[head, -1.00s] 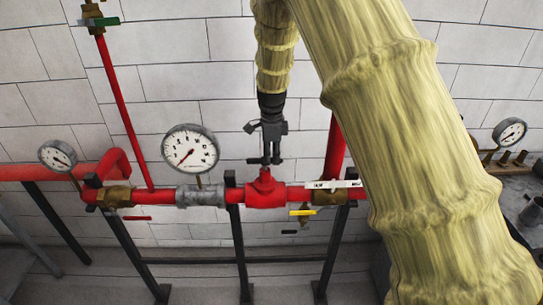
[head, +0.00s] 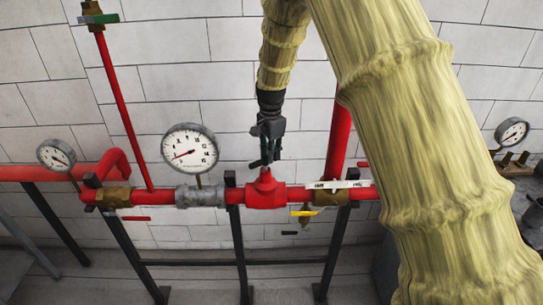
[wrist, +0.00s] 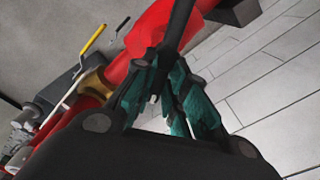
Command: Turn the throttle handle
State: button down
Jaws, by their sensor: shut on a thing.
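The throttle handle (head: 258,164) is a dark bar on top of the red valve body (head: 265,190) in the middle of the pipe run. My gripper (head: 266,150) hangs above the valve, pointing down, and is shut on the handle. In the wrist view the dark handle (wrist: 178,38) runs between the teal fingers of my gripper (wrist: 165,85). The red valve body (wrist: 150,38) shows behind it. The fingers hide part of the handle.
A large round gauge (head: 190,150) stands left of the valve, with a smaller gauge (head: 56,156) further left. A yellow lever (head: 304,213) and a white lever (head: 338,184) sit to the right. My sleeved arm covers much of the right side.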

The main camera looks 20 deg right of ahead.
jog(key=shift+w+n, duration=0.25)
jog(key=shift+n, duration=0.95)
jog(key=shift+a, duration=0.1)
jog(key=c, duration=1.4)
grip_release()
jog(key=shift+c, duration=0.2)
notch_tip(320, 180, up, 12)
